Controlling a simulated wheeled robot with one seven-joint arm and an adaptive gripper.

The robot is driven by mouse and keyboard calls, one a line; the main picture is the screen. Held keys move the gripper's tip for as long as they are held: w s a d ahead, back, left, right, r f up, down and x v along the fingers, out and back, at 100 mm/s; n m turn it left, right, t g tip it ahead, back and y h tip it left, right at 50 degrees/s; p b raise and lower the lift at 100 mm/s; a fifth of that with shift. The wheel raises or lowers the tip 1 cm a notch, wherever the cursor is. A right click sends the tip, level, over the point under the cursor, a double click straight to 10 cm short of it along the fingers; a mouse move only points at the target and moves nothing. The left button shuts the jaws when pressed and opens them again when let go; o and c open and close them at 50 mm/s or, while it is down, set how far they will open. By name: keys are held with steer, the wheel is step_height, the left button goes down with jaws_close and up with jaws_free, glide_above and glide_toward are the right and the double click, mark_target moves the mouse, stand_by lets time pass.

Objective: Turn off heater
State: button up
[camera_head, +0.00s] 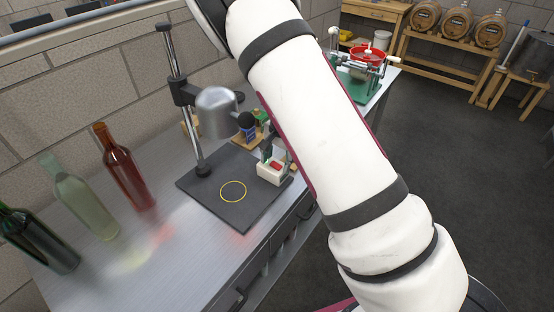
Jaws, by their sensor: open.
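The heater is a silver dome (217,112) clamped on a dark upright stand (183,95), over a black base plate (215,195) marked with a yellow ring. A small white box (270,174) with a red switch (276,165) sits at the plate's right edge, partly behind my arm. Whether the switch is on or off is too small to tell. My gripper (275,156) is mostly hidden behind my white arm; what shows of its fingertips is just above the box, apparently open and empty. Contact with the switch cannot be made out.
Green, clear and red-brown bottles (127,166) stand on the left of the metal bench (165,235). Small items (248,128) stand behind the plate. A green device with a red bowl (362,57) is at the bench's far end.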

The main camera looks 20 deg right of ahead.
steer(key=c, duration=1.1)
steer(key=shift+w+a+g+b, duration=0.2)
steer(key=shift+g+b, duration=0.1)
steer(key=shift+b, duration=0.1)
steer(key=shift+c, duration=0.2)
steer(key=shift+g+h, duration=0.3)
steer(key=shift+h, duration=0.1)
steer(key=shift+b, duration=0.3)
steer(key=shift+d, duration=0.1)
steer(key=o, duration=1.1)
steer(key=shift+o, duration=0.2)
